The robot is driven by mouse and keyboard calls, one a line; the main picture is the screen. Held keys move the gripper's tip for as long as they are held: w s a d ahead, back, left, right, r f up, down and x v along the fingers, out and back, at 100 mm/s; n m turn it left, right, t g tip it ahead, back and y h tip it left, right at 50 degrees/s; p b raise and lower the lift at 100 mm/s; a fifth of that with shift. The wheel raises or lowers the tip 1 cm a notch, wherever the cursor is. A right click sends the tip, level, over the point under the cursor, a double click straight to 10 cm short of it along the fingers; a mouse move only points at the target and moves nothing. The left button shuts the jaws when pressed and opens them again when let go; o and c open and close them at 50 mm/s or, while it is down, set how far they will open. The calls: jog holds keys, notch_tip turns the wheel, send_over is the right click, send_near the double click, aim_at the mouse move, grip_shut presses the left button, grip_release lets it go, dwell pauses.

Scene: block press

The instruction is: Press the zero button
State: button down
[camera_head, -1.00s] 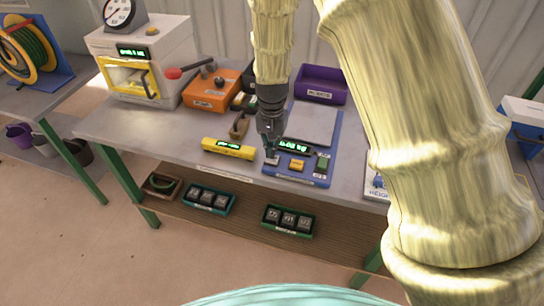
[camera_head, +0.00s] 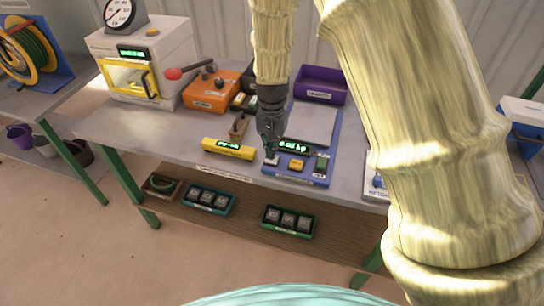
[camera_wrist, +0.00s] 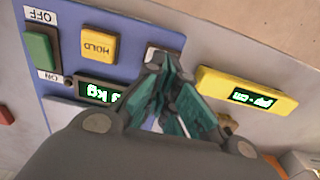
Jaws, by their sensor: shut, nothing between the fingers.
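A blue scale (camera_head: 300,178) stands on the bench with a bare grey plate and a lit green display (camera_head: 293,147). Along its front sit a pale button (camera_head: 271,161), a yellow HOLD button (camera_head: 297,165) and a green ON/OFF switch (camera_head: 321,163). I take the pale button to be the zero button; its label is hidden. It also shows in the wrist view (camera_wrist: 153,53), partly covered by my fingers. My gripper (camera_head: 269,152) is shut and empty, its tips right at the pale button. I cannot tell if they touch or press it.
A yellow gauge with a lit display (camera_head: 228,149) lies close left of the scale. A wooden piece (camera_head: 238,127) and an orange box (camera_head: 212,92) stand behind it. A purple tray (camera_head: 320,85) sits at the back. The bench front left is clear.

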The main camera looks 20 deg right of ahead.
jog(key=shift+f+b, duration=0.4)
jog(key=shift+f, duration=0.9)
dwell(0.4)
jog(key=shift+r, duration=0.1)
dwell(0.4)
jog(key=shift+r+p, duration=2.3)
jog(key=shift+r, duration=0.45)
